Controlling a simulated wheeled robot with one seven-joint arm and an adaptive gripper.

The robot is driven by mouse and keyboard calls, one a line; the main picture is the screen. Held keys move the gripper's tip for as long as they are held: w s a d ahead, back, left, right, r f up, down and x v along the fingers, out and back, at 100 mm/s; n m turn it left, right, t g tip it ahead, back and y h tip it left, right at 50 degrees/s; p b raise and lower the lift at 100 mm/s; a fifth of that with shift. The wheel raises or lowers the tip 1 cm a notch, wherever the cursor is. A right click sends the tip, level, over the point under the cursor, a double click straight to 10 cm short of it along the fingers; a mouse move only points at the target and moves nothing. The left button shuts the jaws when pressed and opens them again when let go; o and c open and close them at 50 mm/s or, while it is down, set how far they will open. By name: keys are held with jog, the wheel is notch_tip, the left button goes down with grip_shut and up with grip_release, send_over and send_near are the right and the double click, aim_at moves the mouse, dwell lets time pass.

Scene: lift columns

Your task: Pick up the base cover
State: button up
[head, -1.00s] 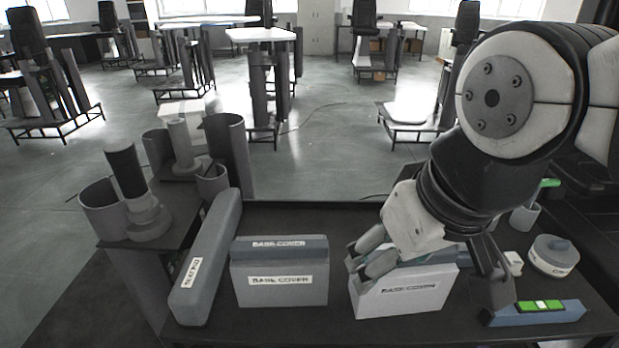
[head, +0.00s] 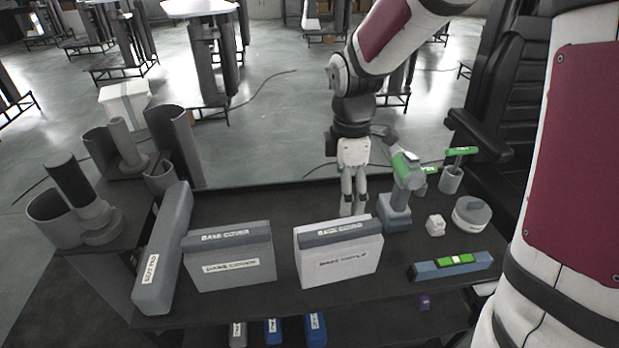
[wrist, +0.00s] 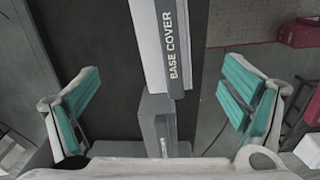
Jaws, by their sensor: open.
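Two base covers stand upright side by side on the dark table. The left base cover (head: 229,272) is grey, and the right base cover (head: 338,268) is white with a grey top strip. My gripper (head: 352,208) points down just behind the right cover's top, close to the drill. In the wrist view my gripper (wrist: 160,105) has its teal-padded fingers wide apart with nothing clamped. A labelled white-and-grey base cover (wrist: 172,45) shows at the upper middle there.
A green-grey drill (head: 396,200) stands right of my gripper. A long grey block (head: 165,250) lies left of the covers. A spirit level (head: 452,266), small white block (head: 436,226), round container (head: 472,215) and cup with a green-handled tool (head: 451,178) are at the right.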

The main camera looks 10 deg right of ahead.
aim_at(338, 236)
jog(key=shift+n, duration=0.9)
jog(key=f, duration=0.7)
jog(key=f+p, duration=0.1)
jog(key=f, duration=0.2)
jog(key=shift+w+a+f, duration=0.25)
jog(key=shift+w, duration=0.1)
jog(key=f, duration=0.3)
jog(key=f+p, duration=0.1)
jog(key=shift+s+a+f, duration=0.15)
jog(key=shift+s, duration=0.15)
jog(key=shift+f, duration=0.55)
jog(key=shift+w, duration=0.1)
jog(key=shift+c, duration=0.4)
jog(key=c, duration=1.3)
